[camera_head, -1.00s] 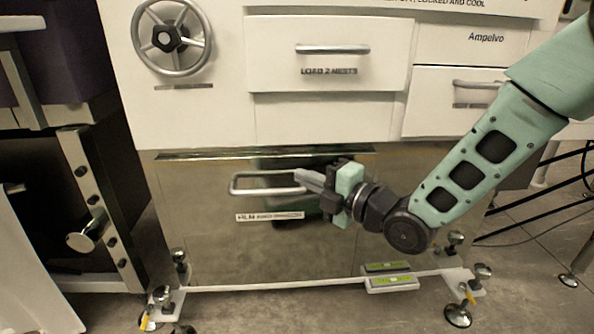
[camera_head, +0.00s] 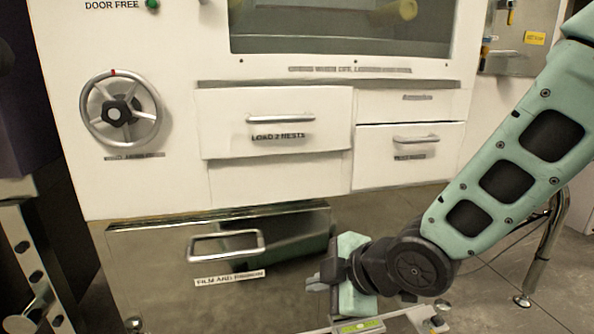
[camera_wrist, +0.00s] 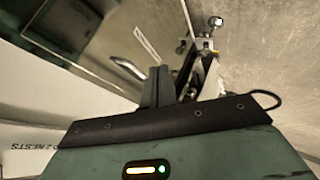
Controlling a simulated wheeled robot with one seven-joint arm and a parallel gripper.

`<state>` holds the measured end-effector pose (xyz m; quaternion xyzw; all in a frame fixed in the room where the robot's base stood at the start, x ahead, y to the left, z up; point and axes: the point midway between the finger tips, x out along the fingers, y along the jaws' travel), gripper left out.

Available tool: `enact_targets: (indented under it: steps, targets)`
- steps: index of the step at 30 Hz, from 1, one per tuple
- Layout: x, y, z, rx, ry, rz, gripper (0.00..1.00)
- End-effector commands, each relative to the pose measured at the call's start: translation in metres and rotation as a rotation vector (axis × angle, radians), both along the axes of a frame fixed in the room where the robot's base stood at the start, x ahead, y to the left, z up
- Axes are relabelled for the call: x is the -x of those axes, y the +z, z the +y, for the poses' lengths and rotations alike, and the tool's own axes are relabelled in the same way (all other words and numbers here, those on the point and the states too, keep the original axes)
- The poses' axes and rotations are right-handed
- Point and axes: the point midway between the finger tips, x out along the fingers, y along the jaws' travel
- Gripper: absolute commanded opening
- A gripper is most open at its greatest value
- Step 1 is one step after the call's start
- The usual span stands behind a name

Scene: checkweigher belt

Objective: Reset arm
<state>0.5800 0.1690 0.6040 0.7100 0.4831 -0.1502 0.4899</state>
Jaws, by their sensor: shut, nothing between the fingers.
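My gripper (camera_head: 318,283) is shut and empty at the lower middle of the head view, its fingers pointing left. It is to the lower right of the metal handle (camera_head: 225,246) of the steel lower drawer (camera_head: 160,262), and appears apart from it. In the wrist view my gripper's dark fingers (camera_wrist: 157,88) are together. The handle also shows in the wrist view (camera_wrist: 128,68), beside the fingers. My green arm comes in from the right edge. I cannot tell whether the lower drawer is fully closed.
Above are a white drawer (camera_head: 275,125) labelled LOAD 2 NESTS, two smaller drawers at right and a handwheel (camera_head: 118,114) at left. A window (camera_head: 340,30) is higher up. A green-and-white level strip (camera_head: 360,326) lies below my gripper. Open floor shows at right.

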Motion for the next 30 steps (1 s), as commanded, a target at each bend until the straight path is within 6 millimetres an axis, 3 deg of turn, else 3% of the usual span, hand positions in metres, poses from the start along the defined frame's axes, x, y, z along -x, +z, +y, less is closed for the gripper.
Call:
enact_targets:
  steps: [6,17,18,26,30]
  targets:
    - [0.077,0.013,-0.050,0.089,-0.409,0.421,0.00]
    - [0.193,0.040,-0.108,0.223,-0.953,0.832,0.00]
    - [0.192,0.055,-0.107,0.224,-0.955,0.836,0.00]
    - [0.190,0.114,-0.107,0.223,-0.948,0.831,0.00]
    - [0.190,0.157,-0.107,0.223,-0.948,0.830,0.00]
